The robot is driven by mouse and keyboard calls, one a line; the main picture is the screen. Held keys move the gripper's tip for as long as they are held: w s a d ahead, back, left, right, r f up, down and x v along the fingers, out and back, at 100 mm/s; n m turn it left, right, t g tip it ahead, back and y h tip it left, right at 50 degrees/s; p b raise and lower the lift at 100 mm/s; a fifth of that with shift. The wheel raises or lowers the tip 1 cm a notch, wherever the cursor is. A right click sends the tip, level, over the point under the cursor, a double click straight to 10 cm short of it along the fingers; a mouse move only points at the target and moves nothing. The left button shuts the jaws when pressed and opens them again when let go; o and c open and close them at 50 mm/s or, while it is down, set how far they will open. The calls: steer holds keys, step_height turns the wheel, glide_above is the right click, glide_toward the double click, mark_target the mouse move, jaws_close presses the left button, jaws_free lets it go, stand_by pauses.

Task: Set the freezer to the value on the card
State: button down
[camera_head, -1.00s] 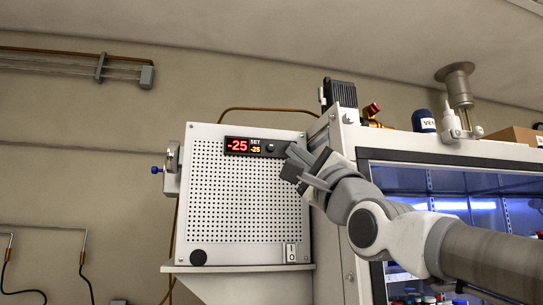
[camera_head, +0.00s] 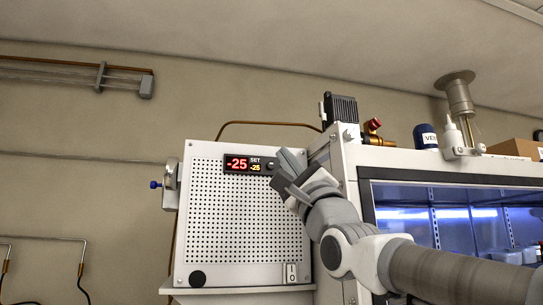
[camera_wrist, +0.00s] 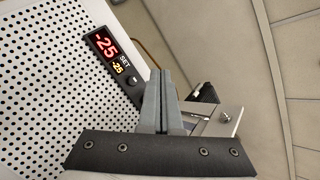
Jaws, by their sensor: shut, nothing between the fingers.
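The freezer unit (camera_head: 232,225) is a white box with a perforated front. Its display (camera_head: 248,164) reads -25 in large red digits, with a smaller yellow -25 beside the word SET. In the wrist view the display (camera_wrist: 115,62) shows the same values. A small round button or knob (camera_head: 270,166) is at the display's right end; it also shows in the wrist view (camera_wrist: 132,80). My gripper (camera_head: 283,160) is shut and empty, its tips just right of the display near this knob. Whether it touches the panel, I cannot tell. No card is visible.
A glass-fronted cabinet (camera_head: 445,175) stands right of the freezer. A black motor (camera_head: 340,110) and a bottle (camera_head: 426,136) are on top. A rocker switch (camera_head: 291,273) is low on the freezer front.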

mark_target(277, 167)
steer(key=shift+w+a+r+p, duration=0.1)
steer(key=shift+w+a+p, duration=0.15)
steer(key=shift+w+p, duration=0.6)
steer(key=shift+w+a+f+p, duration=0.1)
steer(key=shift+w+a+p, duration=0.15)
steer(key=shift+w+p, duration=0.55)
steer(key=shift+w+a+r+p, duration=0.1)
steer(key=shift+w+a+p, duration=0.15)
steer(key=shift+w+p, duration=0.6)
steer(key=shift+s, duration=0.1)
steer(key=shift+w+p, duration=0.2)
steer(key=shift+p, duration=0.15)
steer(key=shift+w+a, duration=0.15)
steer(key=shift+w, duration=0.1)
steer(key=shift+w+a+p, duration=0.1)
steer(key=shift+w+p, duration=0.25)
steer(key=shift+p, duration=0.15)
stand_by(0.4)
steer(key=shift+s+f+b, duration=0.2)
steer(key=shift+s+b, duration=0.15)
steer(key=shift+b, duration=0.2)
steer(key=shift+s+d+r+b, duration=0.1)
steer(key=shift+s+d+b, duration=0.2)
steer(key=shift+s, duration=0.1)
